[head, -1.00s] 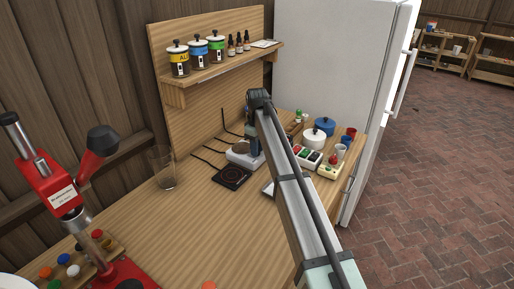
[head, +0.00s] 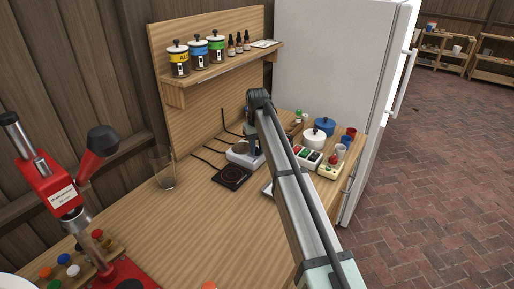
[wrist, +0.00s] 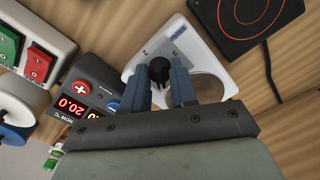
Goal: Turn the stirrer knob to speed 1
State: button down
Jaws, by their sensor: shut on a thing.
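The knob's pointer and exact setting cannot be made out. In the head view the stirrer (head: 243,155) stands on the wooden bench behind the hot plate, partly hidden by my arm, which also hides the knob.
A black hot plate (head: 231,175) lies close to the stirrer. A dark control box with a red digital display (wrist: 82,105) and a red-and-green switch box (wrist: 36,60) are close to my gripper's left. A clear glass (head: 164,168) stands further left.

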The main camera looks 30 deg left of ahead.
aim_at(257, 148)
jog(key=m, duration=0.5)
jog(key=shift+m, duration=0.3)
jog(key=m, duration=0.5)
jog(key=shift+m, duration=0.3)
jog(key=c, duration=0.9)
grip_release()
notch_tip(257, 148, up, 14)
jog(key=shift+f, duration=0.1)
dwell(0.3)
